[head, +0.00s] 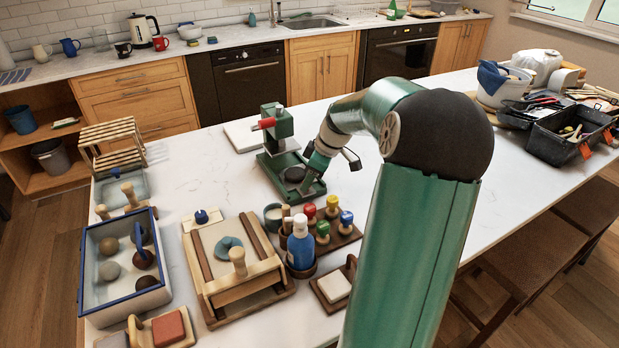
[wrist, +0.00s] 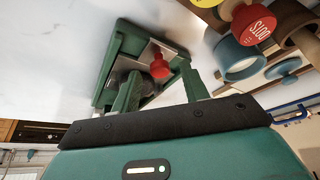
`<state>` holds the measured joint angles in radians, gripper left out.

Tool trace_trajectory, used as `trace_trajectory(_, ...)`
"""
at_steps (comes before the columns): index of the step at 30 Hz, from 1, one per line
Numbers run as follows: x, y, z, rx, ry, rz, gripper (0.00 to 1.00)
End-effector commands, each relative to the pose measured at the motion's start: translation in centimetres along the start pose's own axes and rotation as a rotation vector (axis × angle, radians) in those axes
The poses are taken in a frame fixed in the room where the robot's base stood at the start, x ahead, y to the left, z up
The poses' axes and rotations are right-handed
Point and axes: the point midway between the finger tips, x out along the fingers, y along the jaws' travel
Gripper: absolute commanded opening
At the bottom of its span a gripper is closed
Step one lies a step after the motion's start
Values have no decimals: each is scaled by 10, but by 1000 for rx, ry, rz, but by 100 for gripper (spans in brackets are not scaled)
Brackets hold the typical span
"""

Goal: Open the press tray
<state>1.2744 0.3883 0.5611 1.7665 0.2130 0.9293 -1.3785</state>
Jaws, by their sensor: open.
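The green press (head: 277,128) with a red handle on its upper part stands on the white counter. Its low green base and tray (head: 272,165) extend toward my gripper, with a dark round disc on top. In the wrist view, the green press base (wrist: 107,68) lies beyond my fingers, and a red knob (wrist: 159,66) shows between my two open, empty fingers (wrist: 160,82). I cannot tell whether the fingers touch the knob. In the head view my gripper hides that knob.
A rack of coloured-knob stamps (head: 335,238), a blue bottle (head: 300,245) and a grey cup (head: 273,213) stand close in front of the press.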

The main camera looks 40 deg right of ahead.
Motion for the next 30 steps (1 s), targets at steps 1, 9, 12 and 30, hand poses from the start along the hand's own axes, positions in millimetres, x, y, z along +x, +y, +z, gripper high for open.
trace_trajectory(1, -7, 1, 0, 0, 0, 4, 45)
trace_trajectory(9, -61, 1, 0, 1, 0, 6, 45)
trace_trajectory(12, -84, 0, 0, 0, 0, 5, 45)
trace_trajectory(30, -133, 0, 0, 0, 1, 1, 45)
